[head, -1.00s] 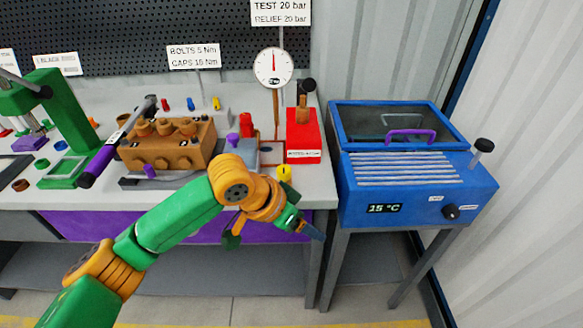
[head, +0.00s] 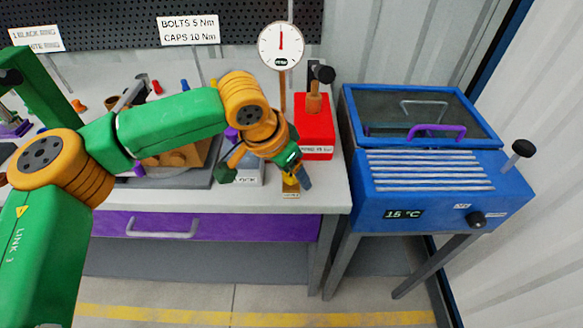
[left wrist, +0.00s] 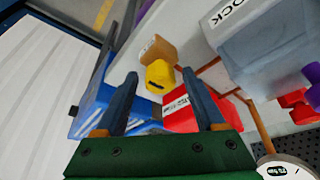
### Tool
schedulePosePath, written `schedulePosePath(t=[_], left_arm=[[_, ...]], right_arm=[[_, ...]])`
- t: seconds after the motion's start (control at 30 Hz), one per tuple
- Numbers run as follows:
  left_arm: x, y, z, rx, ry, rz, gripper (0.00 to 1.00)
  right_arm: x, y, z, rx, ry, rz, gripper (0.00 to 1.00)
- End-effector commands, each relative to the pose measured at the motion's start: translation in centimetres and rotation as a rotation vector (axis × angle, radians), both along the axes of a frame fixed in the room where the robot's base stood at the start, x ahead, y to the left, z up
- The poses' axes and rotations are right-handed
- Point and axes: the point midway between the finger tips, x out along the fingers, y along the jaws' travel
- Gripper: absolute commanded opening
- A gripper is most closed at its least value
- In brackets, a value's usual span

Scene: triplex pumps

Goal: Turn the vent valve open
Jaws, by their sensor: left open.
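The vent valve appears to be the yellow knob (head: 289,180) at the bench's front right edge, on a small tan labelled block (head: 291,195). In the head view my left gripper (head: 297,176) is right at the knob and partly covers it. In the left wrist view the yellow knob (left wrist: 159,75) shows between the two open blue fingers (left wrist: 160,82), with the tan block (left wrist: 158,48) behind it. I cannot tell whether the fingers touch the knob. The jaws hold nothing. My right gripper is out of view.
A red box (head: 314,140) with a lever stands behind the knob, and a dial gauge (head: 282,46) rises there. A grey block (head: 246,172) is to the left. A blue bath (head: 425,190) with a lid stands to the right, beyond a gap.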

Motion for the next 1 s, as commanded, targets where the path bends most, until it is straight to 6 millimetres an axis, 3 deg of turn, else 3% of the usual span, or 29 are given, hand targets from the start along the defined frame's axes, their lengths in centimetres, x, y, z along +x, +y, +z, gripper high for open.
schedulePosePath(t=[0.13,0.3,0.4,0.73,1.0], left_arm=[[0.0,0.0,0.0,0.0,0.0,0.0,0.68],[0.0,0.0,0.0,0.0,-0.001,-0.001,0.22],[0.0,0.0,0.0,0.0,-0.001,-0.001,0.0],[0.0,-0.1,0.3,-0.002,-0.001,0.04,0.0],[-0.1,-0.1,0.6,-0.002,0.001,0.219,0.0]], right_arm=[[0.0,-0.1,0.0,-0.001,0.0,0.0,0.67],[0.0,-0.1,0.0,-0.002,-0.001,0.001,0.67],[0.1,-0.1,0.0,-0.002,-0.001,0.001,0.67],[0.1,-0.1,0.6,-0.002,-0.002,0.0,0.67],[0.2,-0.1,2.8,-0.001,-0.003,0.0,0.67]])
